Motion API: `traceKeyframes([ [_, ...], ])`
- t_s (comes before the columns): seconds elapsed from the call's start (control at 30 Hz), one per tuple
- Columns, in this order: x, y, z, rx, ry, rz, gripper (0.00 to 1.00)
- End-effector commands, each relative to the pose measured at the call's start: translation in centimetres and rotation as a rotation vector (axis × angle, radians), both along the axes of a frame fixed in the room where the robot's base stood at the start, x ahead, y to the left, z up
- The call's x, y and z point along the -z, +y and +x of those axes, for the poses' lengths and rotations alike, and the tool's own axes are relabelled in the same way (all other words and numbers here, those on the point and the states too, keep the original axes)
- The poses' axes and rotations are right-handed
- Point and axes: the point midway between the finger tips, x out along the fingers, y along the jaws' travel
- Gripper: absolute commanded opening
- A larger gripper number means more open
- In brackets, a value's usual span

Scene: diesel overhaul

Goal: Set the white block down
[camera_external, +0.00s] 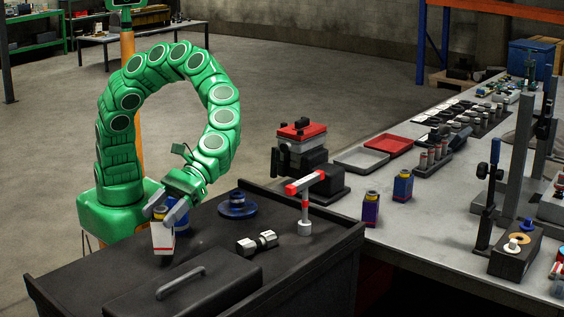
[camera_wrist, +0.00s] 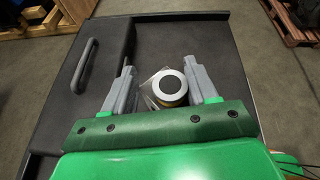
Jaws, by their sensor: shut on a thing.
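I cannot tell from this view which item that is. Whether the block's bottom touches the cart is unclear.
The dark cart (camera_external: 225,228) also carries a black handled case (camera_external: 200,290), a black-and-silver cylinder (camera_external: 257,242), a blue round part (camera_external: 237,206) and a red-and-white T-shaped tool (camera_external: 305,205). A crowded workbench (camera_external: 440,205) stands at right.

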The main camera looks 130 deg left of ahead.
Motion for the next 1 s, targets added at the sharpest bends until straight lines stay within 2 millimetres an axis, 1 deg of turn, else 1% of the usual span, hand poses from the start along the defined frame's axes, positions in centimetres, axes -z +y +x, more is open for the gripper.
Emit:
traceKeyframes([
  [0.07,0.5,-0.2,0.3,0.001,0.001,0.001,0.00],
  [0.2,2.4,-0.2,0.3,0.000,0.005,-0.003,0.00],
  [0.3,3.4,-0.2,0.3,0.000,0.002,0.001,0.00],
  [0.67,3.6,-0.1,0.3,-0.002,0.002,0.001,0.00],
  [0.7,3.6,-0.1,0.3,0.000,0.001,0.001,0.64],
  [0.83,3.6,-0.1,0.3,0.000,0.001,0.001,0.83],
  [1.0,3.6,-0.1,0.3,0.000,0.001,0.001,0.83],
])
